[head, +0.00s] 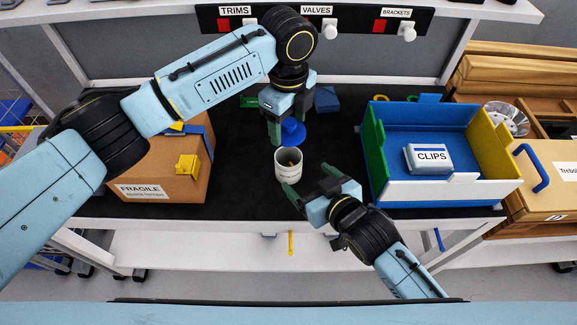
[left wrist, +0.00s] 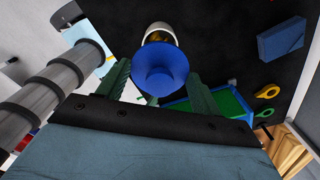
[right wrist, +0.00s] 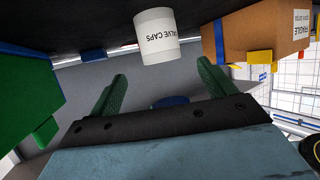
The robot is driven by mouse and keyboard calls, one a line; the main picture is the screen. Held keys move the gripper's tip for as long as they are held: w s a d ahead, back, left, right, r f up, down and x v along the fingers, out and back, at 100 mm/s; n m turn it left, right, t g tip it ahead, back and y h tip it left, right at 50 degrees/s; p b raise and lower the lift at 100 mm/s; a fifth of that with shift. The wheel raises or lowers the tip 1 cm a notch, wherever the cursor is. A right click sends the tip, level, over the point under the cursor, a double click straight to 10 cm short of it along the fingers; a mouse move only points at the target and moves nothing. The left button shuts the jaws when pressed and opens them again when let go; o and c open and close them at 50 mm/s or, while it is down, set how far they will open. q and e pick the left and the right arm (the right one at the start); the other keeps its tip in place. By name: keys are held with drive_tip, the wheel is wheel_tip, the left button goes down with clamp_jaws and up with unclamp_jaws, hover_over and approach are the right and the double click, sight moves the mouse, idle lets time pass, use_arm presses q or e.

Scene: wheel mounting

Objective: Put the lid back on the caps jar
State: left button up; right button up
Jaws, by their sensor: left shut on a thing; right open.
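The white caps jar (head: 288,168) stands open on the black mat, with yellowish contents showing inside. Its side reads VALVE CAPS in the right wrist view (right wrist: 157,38). My left gripper (head: 287,124) is shut on the blue lid (head: 293,134) and holds it just behind and above the jar. In the left wrist view the lid (left wrist: 160,70) sits between the fingers and partly covers the jar (left wrist: 160,33). My right gripper (head: 309,183) is open and empty at the jar's front right. The jar lies beyond its fingertips in the right wrist view.
A cardboard box (head: 170,165) marked FRAGILE stands left. A blue, green, yellow and white tray (head: 440,188) holding a CLIPS box (head: 428,158) stands right. A blue block (head: 326,99) lies behind the lid. The mat's front edge is close before the jar.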

drive_tip(key=x, duration=1)
drive_tip(key=shift+a+f, duration=0.1)
drive_tip(key=shift+c, duration=0.4)
drive_tip(key=c, duration=1.4)
use_arm(q)
approach(288, 148)
drive_tip(key=shift+s+f, duration=1.4)
drive_tip(key=shift+s, duration=0.05)
drive_tip(key=shift+f, duration=0.9)
drive_tip(key=shift+f, duration=0.7)
drive_tip(key=o, duration=1.1)
drive_tip(key=shift+s+f, duration=0.1)
